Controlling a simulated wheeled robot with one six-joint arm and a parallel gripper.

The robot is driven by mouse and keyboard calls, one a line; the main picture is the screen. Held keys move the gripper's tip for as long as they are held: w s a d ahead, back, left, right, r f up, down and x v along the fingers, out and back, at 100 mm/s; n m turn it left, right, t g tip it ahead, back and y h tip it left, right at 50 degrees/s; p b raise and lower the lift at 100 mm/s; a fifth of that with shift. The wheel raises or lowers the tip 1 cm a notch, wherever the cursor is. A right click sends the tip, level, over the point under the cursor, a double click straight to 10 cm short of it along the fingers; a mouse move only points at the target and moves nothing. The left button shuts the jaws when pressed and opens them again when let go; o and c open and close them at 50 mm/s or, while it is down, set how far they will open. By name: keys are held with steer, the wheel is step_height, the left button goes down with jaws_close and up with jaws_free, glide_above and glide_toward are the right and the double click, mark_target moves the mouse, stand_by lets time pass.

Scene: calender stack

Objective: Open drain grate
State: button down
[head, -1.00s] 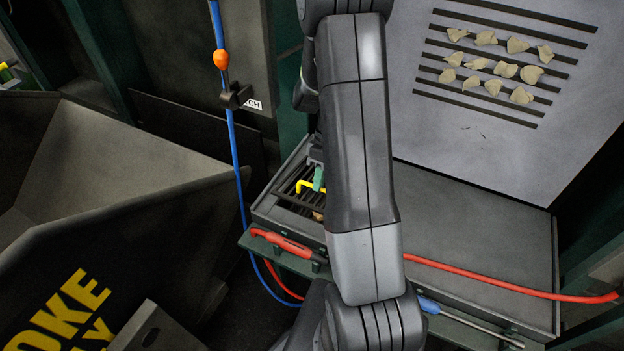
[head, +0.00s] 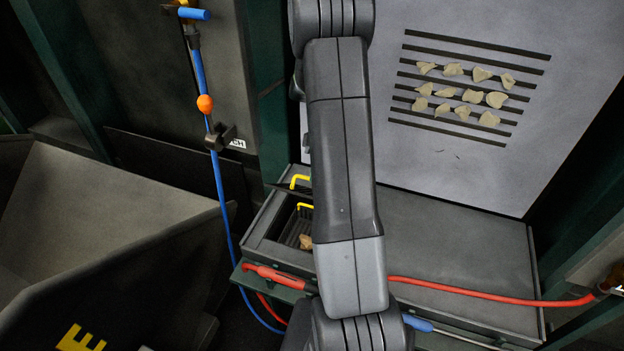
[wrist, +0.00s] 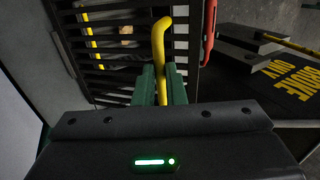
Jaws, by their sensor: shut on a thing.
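The drain grate is a dark slatted panel, seen close up in the wrist view (wrist: 98,72). My gripper (wrist: 160,82) has its green fingers shut on the grate's yellow handle (wrist: 158,40). In the head view the grate (head: 288,190) stands tilted up from the grey housing, with a yellow handle (head: 297,180) at its raised part. The drain opening (head: 276,240) shows below it. A tan lump (head: 305,241) lies inside, and a second yellow piece (head: 304,206) shows there. My arm hides the gripper and the right part of the grate in the head view.
A red-handled hose tool (head: 275,275) lies along the housing front, and a blue-handled tool (head: 418,323) lies to its right. A blue hose (head: 222,190) hangs at left. A slotted grey panel (head: 450,160) with tan pieces stands behind. A large dark hopper (head: 110,235) is at left.

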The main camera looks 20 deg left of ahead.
steer(key=shift+w+d+f, duration=0.1)
steer(key=shift+w+f, duration=0.05)
steer(key=shift+w, duration=0.3)
steer(key=shift+w+d+f, duration=0.1)
steer(key=shift+w+f, duration=0.05)
steer(key=shift+w, duration=0.25)
steer(key=c, duration=1.7)
jaws_free()
steer(key=shift+c, duration=0.2)
steer(key=shift+o, duration=1.2)
steer(key=shift+w+a+f, duration=0.1)
steer(key=shift+w, duration=0.15)
step_height(320, 180, up, 10)
steer(key=shift+s+b, duration=0.15)
steer(key=shift+b, duration=0.15)
steer(key=shift+c, duration=0.3)
